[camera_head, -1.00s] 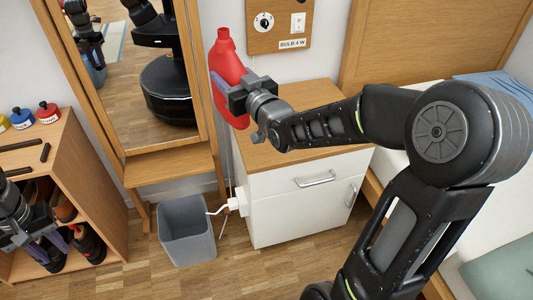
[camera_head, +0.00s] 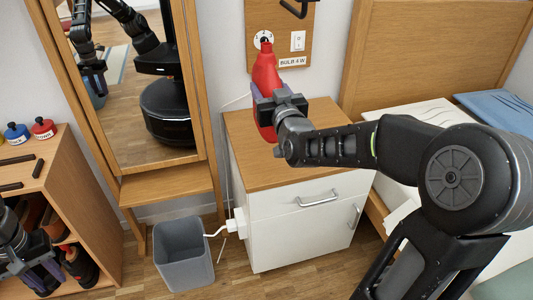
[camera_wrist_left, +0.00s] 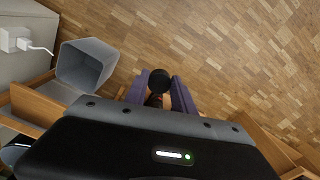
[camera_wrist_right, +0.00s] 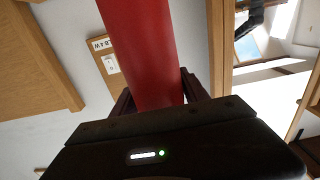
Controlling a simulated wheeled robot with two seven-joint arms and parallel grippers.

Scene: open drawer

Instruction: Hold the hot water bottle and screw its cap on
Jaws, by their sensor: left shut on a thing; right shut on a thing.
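The red hot water bottle (camera_head: 265,75) is held upright, neck up, in front of the wall panel and over the white cabinet. Its neck shows red with no cap on it. My right gripper (camera_head: 270,103) is shut around its body; the bottle fills the upper middle of the right wrist view (camera_wrist_right: 145,50). My left gripper (camera_head: 45,270) is low at the left edge, by the shelf and far from the bottle. In the left wrist view, its purple fingers are shut on a small round black cap (camera_wrist_left: 159,80).
A cabinet (camera_head: 300,225) with a wooden top stands below the bottle. A grey bin (camera_head: 184,255) stands on the floor left of it. A mirror (camera_head: 130,80) leans behind, and a shelf (camera_head: 85,215) with shoes and small bottles is at left. A bed (camera_head: 440,110) is at right.

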